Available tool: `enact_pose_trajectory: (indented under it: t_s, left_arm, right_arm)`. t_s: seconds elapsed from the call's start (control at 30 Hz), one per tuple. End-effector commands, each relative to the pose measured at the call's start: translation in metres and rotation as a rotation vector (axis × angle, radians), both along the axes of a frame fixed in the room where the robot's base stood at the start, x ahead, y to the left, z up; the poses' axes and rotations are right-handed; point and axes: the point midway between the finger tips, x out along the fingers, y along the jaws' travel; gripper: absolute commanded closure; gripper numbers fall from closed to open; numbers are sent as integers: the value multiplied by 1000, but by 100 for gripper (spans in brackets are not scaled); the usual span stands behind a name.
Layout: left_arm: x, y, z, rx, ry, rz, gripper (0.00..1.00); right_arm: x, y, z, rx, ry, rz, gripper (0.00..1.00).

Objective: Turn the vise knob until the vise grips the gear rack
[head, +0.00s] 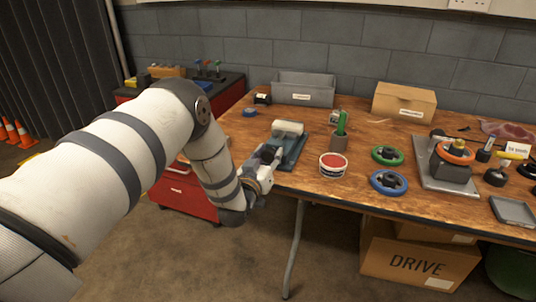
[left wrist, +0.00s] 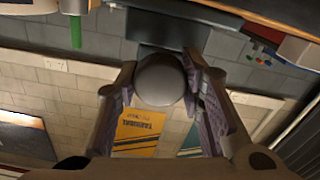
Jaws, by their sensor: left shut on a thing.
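The vise (head: 291,148) stands at the front left edge of the wooden table, a blue-grey body with a pale block on top. I cannot tell the gear rack apart from it. My left gripper (head: 268,158) is at the vise's near left side. In the left wrist view the round grey vise knob (left wrist: 160,75) sits between the two fingers of my left gripper (left wrist: 160,84), which is shut on it. The dark vise body (left wrist: 165,31) shows behind the knob. The vise jaws are too small to judge. My right gripper is not in view.
Green (head: 387,155) and blue (head: 388,182) rings lie further right. A grey bin (head: 304,88) and cardboard box (head: 404,101) stand behind.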

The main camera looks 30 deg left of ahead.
Motion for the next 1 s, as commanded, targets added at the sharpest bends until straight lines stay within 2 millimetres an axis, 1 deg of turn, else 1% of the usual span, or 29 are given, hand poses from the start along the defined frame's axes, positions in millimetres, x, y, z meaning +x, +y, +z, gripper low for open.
enact_pose_trajectory:
  t_s: [0.03, 0.43, 1.0]
  left_arm:
    - [0, 0, 3, 43, 5, 1, 93]
    - [1, -1, 3, 413, 94, 1, 93]
    - [1, -2, 1, 939, 221, 1, 93]
  right_arm:
    - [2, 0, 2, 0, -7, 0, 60]
    - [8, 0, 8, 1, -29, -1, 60]
    - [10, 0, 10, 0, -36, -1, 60]
